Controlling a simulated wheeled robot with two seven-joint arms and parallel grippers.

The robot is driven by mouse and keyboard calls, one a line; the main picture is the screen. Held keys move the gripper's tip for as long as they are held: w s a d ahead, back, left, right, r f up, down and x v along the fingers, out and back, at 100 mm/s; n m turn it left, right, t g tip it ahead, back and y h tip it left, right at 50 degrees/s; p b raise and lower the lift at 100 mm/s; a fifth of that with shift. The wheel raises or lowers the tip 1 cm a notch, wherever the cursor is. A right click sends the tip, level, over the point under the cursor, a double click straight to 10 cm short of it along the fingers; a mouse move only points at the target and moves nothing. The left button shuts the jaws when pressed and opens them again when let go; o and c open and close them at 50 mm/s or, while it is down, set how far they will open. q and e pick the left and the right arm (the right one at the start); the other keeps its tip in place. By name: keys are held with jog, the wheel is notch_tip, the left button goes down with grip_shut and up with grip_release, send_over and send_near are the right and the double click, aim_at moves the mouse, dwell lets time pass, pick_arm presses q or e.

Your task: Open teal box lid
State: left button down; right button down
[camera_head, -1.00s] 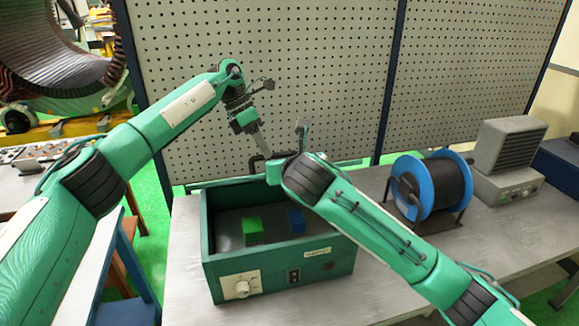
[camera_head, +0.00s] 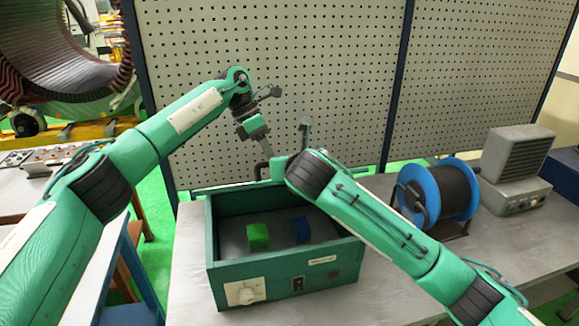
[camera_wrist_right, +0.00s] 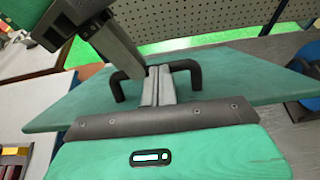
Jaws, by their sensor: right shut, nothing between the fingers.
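The teal box (camera_head: 222,272) stands open on the table, with a green cube (camera_head: 258,236) and a blue cube (camera_head: 301,230) inside. Its lid (camera_wrist_right: 75,105) is raised at the back of the box; the head view shows it almost edge-on. The lid's black handle (camera_wrist_right: 118,84) shows in the right wrist view. My right gripper (camera_wrist_right: 159,78) is shut and empty between the handle's two ends; whether it touches the handle is unclear. My left gripper (camera_wrist_right: 132,62) reaches down beside the handle; its finger state is unclear. In the head view, my right forearm hides part of the lid.
A blue wire spool (camera_head: 436,200) on a stand and a grey slatted unit (camera_head: 515,165) stand on the table to the right. A perforated panel (camera_head: 320,60) rises behind the table. The tabletop (camera_head: 190,275) left of the box is clear.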

pick_arm(q)
jog(key=shift+w+a+f, duration=0.15)
jog(key=shift+a+f, duration=0.15)
jog(key=shift+f, duration=0.15)
pick_arm(e)
jog(key=shift+f, duration=0.1)
pick_arm(q)
jog(key=c, duration=1.8)
grip_release()
jog(key=o, duration=0.4)
jog(key=shift+w, duration=0.2)
pick_arm(e)
jog(key=shift+w+f, duration=0.1)
jog(key=shift+w, duration=0.1)
pick_arm(q)
jog(key=shift+w+f, duration=0.15)
pick_arm(e)
jog(key=shift+w+f, duration=0.15)
jog(key=shift+w, duration=0.05)
pick_arm(q)
jog(key=shift+d+r, duration=0.1)
jog(key=shift+r, duration=0.1)
pick_arm(e)
jog(key=shift+s, duration=0.15)
